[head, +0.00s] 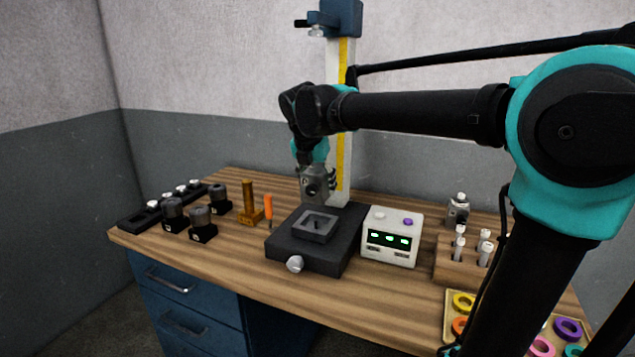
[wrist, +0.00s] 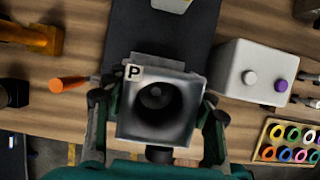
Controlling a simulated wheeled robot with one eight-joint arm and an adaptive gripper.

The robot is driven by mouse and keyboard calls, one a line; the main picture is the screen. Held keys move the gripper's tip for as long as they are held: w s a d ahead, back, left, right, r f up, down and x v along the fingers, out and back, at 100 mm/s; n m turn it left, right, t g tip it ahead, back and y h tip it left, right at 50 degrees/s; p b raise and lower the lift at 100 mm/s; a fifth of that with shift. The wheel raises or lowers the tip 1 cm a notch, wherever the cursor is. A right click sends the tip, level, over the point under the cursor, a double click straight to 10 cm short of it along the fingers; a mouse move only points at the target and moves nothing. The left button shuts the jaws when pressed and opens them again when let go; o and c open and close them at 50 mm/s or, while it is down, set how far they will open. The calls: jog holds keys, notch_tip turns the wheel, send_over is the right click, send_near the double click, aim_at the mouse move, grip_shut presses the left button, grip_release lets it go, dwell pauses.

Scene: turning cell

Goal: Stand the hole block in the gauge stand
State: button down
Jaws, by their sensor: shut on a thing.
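The hole block (head: 318,187) is a grey metal block with a dark round hole in the face turned to the camera. My gripper (head: 315,178) is shut on it and holds it above the gauge stand (head: 285,250). In the wrist view the block (wrist: 132,112) sits between the two fingers, with a "P" label at its upper left corner. The stand has a black base, a pale column with a yellow strip behind, and a grey square frame (head: 303,228) on top of the base. The block appears apart from the frame. The block's underside is hidden.
A white display box (head: 392,232) stands right of the base. An orange-handled tool (head: 268,208) and a brass piece (head: 247,205) stand left. Several black cylinders (head: 203,222) are farther left. A wooden rack (head: 450,262) and a ring tray (head: 452,312) are at right.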

aim_at(311, 185)
jog(key=shift+f, duration=3.1)
jog(key=shift+f, duration=0.95)
jog(key=shift+s+f, duration=0.35)
jog(key=shift+f, duration=0.3)
jog(key=shift+c, duration=2.2)
grip_release()
jog(key=shift+w+f, duration=0.15)
jog(key=shift+w, duration=0.05)
jog(key=v, duration=1.2)
